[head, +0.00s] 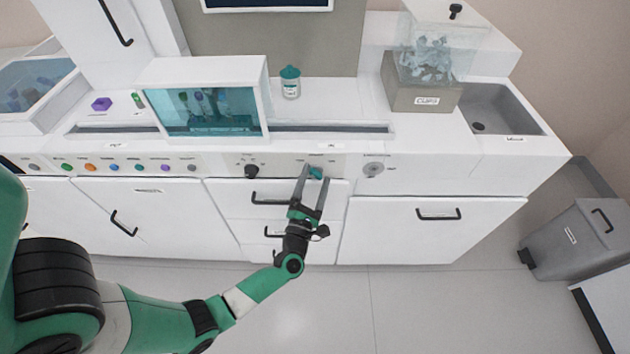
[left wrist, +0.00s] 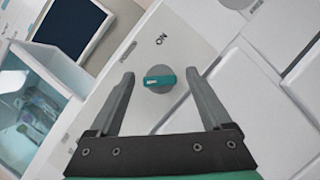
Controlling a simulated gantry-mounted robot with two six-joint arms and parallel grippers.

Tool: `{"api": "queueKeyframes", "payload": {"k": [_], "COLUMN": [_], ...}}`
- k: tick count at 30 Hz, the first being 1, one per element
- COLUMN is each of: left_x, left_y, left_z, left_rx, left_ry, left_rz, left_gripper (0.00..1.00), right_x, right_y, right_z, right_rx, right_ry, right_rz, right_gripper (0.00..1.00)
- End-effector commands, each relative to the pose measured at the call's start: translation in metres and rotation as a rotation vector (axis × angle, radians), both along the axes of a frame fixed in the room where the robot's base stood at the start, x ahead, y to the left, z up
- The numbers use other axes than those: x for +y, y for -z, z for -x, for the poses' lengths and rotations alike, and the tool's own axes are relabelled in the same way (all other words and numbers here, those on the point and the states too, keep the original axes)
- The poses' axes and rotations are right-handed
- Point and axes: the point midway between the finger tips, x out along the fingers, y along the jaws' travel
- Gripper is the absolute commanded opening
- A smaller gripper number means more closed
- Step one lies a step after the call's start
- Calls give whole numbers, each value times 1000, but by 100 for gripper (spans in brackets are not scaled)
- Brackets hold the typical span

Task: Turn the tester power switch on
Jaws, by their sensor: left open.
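The tester power switch (left wrist: 159,78) is a round grey knob with a teal handle bar, set in the white front panel, with an "ON" label beside it in the left wrist view. In the head view its teal bar (head: 316,173) shows between the fingertips of my left gripper (head: 313,170). In the left wrist view my left gripper (left wrist: 160,80) is open, with one finger on each side of the knob and a visible gap on both sides. The bar points roughly across, from finger to finger, and not at the "ON" label. My right gripper is not in view.
A black knob (head: 251,171) and a grey round dial (head: 373,169) flank the switch on the same panel. Drawer handles (head: 270,200) stick out below it. A glass-fronted box (head: 205,108) and a teal-lidded jar (head: 290,82) stand on the counter above.

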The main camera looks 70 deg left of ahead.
Motion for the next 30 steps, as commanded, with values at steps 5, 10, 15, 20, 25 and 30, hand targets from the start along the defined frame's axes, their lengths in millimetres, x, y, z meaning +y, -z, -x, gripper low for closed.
{"api": "queueKeyframes", "payload": {"k": [5, 10, 15, 20, 25, 30], "left_x": [0, 0, 0, 0, 0, 0], "left_y": [0, 0, 0, 0, -1, -3], "left_z": [0, 0, 0, 0, 0, 1], "left_rx": [0, 0, 0, -1, 8, 45], "left_ry": [0, 0, 0, -1, 0, -1], "left_rz": [0, 0, 0, 0, -4, -20], "left_gripper": [82, 54, 23, 0, 0, 0], "right_x": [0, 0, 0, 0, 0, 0], "right_y": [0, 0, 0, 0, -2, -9], "right_z": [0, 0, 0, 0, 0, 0], "right_rx": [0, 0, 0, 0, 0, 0], "right_ry": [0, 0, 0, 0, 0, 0], "right_rz": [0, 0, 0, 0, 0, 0], "right_gripper": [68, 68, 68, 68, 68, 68]}}
